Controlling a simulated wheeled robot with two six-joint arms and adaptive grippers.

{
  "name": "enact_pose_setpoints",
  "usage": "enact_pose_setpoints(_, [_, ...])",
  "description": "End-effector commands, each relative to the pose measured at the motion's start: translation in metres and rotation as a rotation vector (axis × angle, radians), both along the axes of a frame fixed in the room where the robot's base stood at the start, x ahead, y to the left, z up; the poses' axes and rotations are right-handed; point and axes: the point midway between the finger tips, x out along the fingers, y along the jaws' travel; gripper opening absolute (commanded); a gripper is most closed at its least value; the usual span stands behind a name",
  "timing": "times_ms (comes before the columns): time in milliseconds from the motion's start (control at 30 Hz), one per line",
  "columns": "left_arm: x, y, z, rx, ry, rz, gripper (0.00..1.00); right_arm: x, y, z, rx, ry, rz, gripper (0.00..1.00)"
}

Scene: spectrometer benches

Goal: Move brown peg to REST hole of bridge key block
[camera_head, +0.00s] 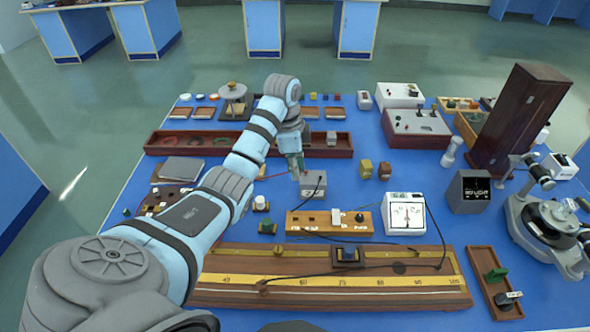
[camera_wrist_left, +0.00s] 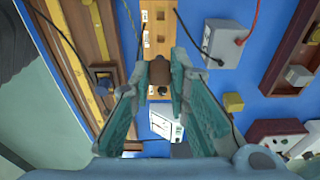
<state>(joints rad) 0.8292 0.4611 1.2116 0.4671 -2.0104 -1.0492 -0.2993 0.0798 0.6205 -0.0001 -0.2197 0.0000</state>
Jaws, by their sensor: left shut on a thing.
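My left gripper (camera_head: 296,170) points down beside a grey box, behind the wooden bridge key block (camera_head: 302,226). In the left wrist view, the gripper (camera_wrist_left: 160,75) is shut on the brown peg (camera_wrist_left: 159,71), which sits between the fingertips. The key block (camera_wrist_left: 157,32) shows beyond the peg in that view, a light wooden strip with dark holes and small white labels. The labels are too small to read, so I cannot tell which hole is REST. I cannot tell the gap between peg and block. My right gripper is not in view.
A white meter (camera_head: 405,214) stands right of the block. The grey box (camera_head: 314,186) with a black cable stands behind it. A long ruled wooden board (camera_head: 230,279) lies in front. Small yellow (camera_head: 366,167) and brown cubes stand behind right. Cables cross the blue table.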

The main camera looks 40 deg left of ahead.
Motion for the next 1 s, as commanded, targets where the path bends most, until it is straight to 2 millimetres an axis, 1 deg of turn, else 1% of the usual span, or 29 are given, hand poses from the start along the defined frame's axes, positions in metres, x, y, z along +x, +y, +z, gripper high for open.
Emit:
enact_pose_setpoints(33, [-0.001,-0.007,0.002,-0.002,0.001,-0.010,0.00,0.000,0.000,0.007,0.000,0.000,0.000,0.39])
enact_pose_setpoints(67, [-0.003,-0.011,-0.004,-0.002,0.003,-0.013,0.00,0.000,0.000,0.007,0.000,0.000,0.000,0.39])
enact_pose_setpoints(167, [-0.004,-0.029,-0.037,-0.004,0.006,0.011,0.00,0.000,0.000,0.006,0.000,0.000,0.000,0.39])
enact_pose_setpoints(200, [-0.003,-0.036,-0.054,-0.004,0.007,0.043,0.00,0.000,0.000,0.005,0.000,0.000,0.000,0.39])
enact_pose_setpoints(233, [0.000,-0.040,-0.066,-0.005,0.007,0.077,0.00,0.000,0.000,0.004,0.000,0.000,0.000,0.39])
enact_pose_setpoints(300, [0.005,-0.047,-0.093,-0.004,0.006,0.159,0.00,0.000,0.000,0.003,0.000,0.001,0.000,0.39])
enact_pose_setpoints(367, [0.010,-0.050,-0.113,-0.003,0.006,0.239,0.00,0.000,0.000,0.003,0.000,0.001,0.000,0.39])
enact_pose_setpoints(400, [0.015,-0.047,-0.119,-0.001,0.002,0.288,0.00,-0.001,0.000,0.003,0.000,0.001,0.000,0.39])
enact_pose_setpoints(533, [0.026,-0.038,-0.125,0.000,-0.001,0.374,0.00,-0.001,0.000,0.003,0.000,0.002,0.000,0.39])
enact_pose_setpoints(667, [0.029,-0.037,-0.128,0.001,-0.001,0.399,0.00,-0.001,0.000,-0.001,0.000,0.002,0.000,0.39])
enact_pose_setpoints(767, [0.029,-0.037,-0.133,0.000,-0.001,0.398,0.00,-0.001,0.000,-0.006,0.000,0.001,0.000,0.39])
enact_pose_setpoints(1000, [0.029,-0.037,-0.152,0.000,-0.001,0.397,0.00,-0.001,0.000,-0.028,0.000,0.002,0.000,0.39])
